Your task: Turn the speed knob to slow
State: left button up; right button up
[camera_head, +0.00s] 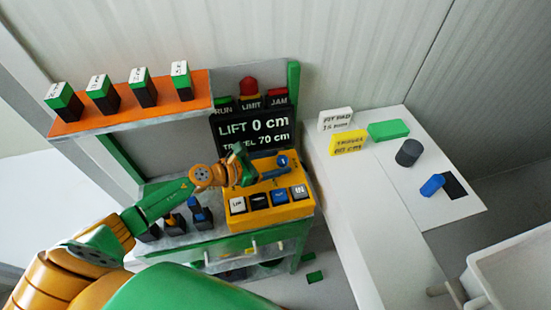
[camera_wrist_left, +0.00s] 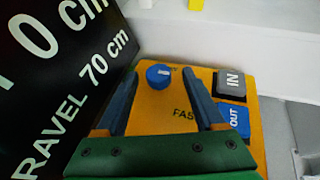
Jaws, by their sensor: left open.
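The speed knob is a small round blue knob (camera_head: 282,160) on the yellow control panel (camera_head: 262,212). In the left wrist view the blue knob (camera_wrist_left: 158,75) has a white mark on top, and the letters "FAS" show on the panel beside it, partly covered by a finger. My left gripper (camera_head: 275,172) is over the panel, close to the knob. In the left wrist view its two blue fingers (camera_wrist_left: 162,82) are spread apart, with the knob showing between their tips. I cannot tell whether either finger touches it. My right gripper is not in view.
A black display (camera_head: 250,132) reading "LIFT 0 cm" and "TRAVEL 70 cm" stands behind the panel. Several square buttons (camera_head: 279,197) line the panel's front. An orange shelf (camera_head: 135,112) holds labelled blocks at left. A white table (camera_head: 375,225) with blocks and cards stands at right.

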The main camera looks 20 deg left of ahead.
pick_arm(q)
jog(key=shift+w+f, duration=0.2)
jog(key=shift+w, duration=0.1)
jog(key=shift+s+r, duration=0.15)
jog(key=shift+s, duration=0.15)
jog(key=c, duration=0.7)
grip_shut()
